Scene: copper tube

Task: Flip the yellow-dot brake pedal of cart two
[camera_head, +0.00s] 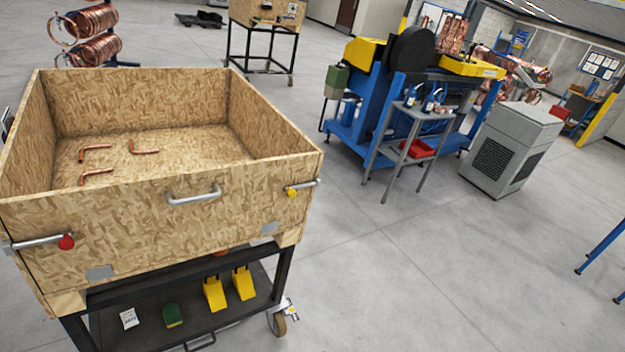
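A wooden-box cart (175,225) on a dark metal frame fills the left side. At its front right corner, a caster (279,324) touches the floor, with a pale metal piece (290,306) at its upper right. I cannot make out a yellow dot on that piece. Higher up, a metal lever with a yellow knob (291,192) sits at the box's right corner, and one with a red knob (66,242) at the left. Another wooden cart (266,13) stands at the back, its top cut off. No cart number is readable. My gripper is not in view.
Several bent copper tubes (97,150) lie in the box. Yellow wedges (214,293) sit on the cart's lower shelf. A blue machine (365,100), a small grey stand (410,130) and a grey cabinet (510,150) stand at right. The floor (400,270) right of the cart is clear.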

